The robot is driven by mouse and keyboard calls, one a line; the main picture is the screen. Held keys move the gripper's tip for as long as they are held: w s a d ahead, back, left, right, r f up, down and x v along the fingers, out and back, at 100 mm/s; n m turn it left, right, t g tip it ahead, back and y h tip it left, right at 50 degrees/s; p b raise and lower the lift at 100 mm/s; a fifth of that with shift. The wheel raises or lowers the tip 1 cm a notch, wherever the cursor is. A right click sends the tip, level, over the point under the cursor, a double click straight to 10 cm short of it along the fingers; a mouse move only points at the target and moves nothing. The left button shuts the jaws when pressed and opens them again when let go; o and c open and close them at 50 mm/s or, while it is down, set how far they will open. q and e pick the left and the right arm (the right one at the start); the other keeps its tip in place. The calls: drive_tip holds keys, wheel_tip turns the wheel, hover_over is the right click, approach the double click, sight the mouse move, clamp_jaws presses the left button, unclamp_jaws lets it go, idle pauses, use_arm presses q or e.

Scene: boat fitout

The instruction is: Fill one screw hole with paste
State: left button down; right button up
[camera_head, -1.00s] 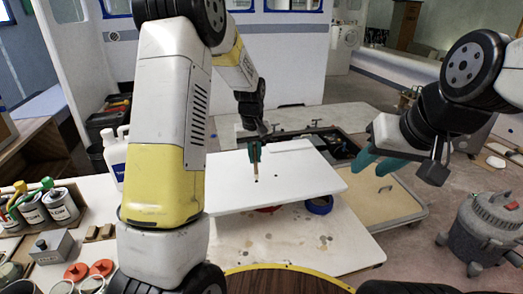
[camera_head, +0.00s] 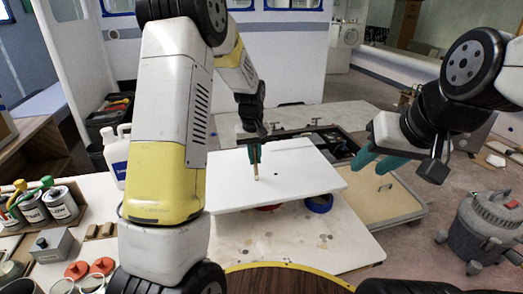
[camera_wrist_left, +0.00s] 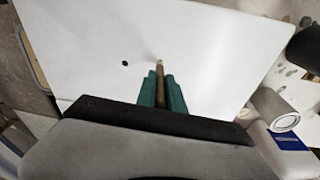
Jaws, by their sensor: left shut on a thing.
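That hole also shows in the left wrist view (camera_wrist_left: 125,63). My left gripper (camera_head: 254,154) is shut on a thin tan-brown stick-like tool (camera_head: 257,171), held upright over the panel. In the left wrist view the tool (camera_wrist_left: 160,75) sits between the teal fingers, its pale tip at the panel surface, right of the visible hole. I cannot tell whether the tip touches. My right gripper (camera_head: 376,163) is open and empty, right of the panel.
A blue tape roll (camera_head: 319,203) sits under the panel's front edge. A white jug (camera_head: 117,158) and several cans (camera_head: 62,204) stand at the left. A vacuum cleaner (camera_head: 488,225) stands on the floor at right. The table front right of the panel is mostly clear.

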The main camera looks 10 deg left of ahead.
use_arm(q)
drive_tip(key=shift+r, duration=0.15)
idle(0.3)
drive_tip(key=shift+r, duration=3.4)
